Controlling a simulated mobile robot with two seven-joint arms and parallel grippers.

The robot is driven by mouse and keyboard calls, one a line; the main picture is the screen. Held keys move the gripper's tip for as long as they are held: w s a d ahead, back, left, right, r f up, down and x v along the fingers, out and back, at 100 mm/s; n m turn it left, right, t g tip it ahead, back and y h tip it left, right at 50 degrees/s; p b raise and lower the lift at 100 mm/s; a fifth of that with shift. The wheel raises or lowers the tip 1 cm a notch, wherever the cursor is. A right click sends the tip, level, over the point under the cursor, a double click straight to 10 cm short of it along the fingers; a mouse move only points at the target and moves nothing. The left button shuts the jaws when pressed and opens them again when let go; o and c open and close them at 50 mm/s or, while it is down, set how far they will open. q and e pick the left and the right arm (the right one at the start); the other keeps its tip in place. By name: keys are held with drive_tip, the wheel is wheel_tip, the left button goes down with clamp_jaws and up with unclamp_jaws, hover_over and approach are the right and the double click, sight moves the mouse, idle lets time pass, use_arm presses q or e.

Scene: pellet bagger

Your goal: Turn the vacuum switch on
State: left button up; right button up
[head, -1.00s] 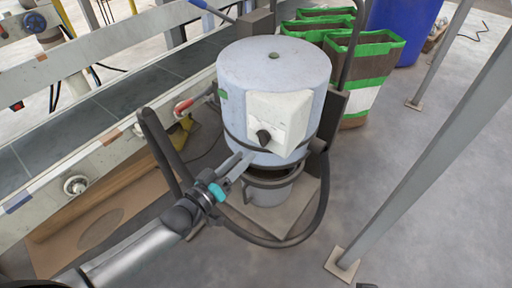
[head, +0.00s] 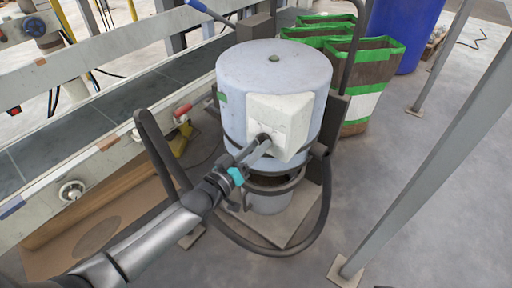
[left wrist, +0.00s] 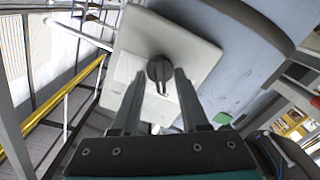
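The vacuum (head: 245,95) is a pale blue-grey drum on a stand in the middle of the head view. A white switch box (head: 288,112) sits on its side. The dark round switch knob (left wrist: 160,72) shows in the left wrist view on the box's face, between and just beyond my fingertips. My left gripper (head: 256,148) reaches up to the box; its fingers (left wrist: 160,82) are apart, one on each side of the knob. I cannot tell whether they touch it. In the head view the fingertips partly cover the knob. My right gripper is in neither view.
A black hose (head: 318,205) loops around the vacuum's front and right. A conveyor (head: 65,130) runs along the left. Brown bags with green edges (head: 372,70) and a blue barrel (head: 408,30) stand behind. A grey post (head: 430,150) rises at right.

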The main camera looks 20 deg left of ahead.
use_arm(q)
clamp_jaws()
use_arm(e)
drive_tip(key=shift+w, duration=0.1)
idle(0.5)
use_arm(q)
drive_tip(key=shift+m+p, duration=2.6)
drive_tip(key=shift+m, duration=3.3)
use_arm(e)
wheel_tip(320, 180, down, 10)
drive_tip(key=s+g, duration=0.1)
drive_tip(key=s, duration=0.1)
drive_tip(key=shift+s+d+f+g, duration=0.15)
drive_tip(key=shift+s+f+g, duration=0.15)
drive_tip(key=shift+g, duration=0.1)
use_arm(q)
drive_tip(key=shift+o, duration=0.4)
unclamp_jaws()
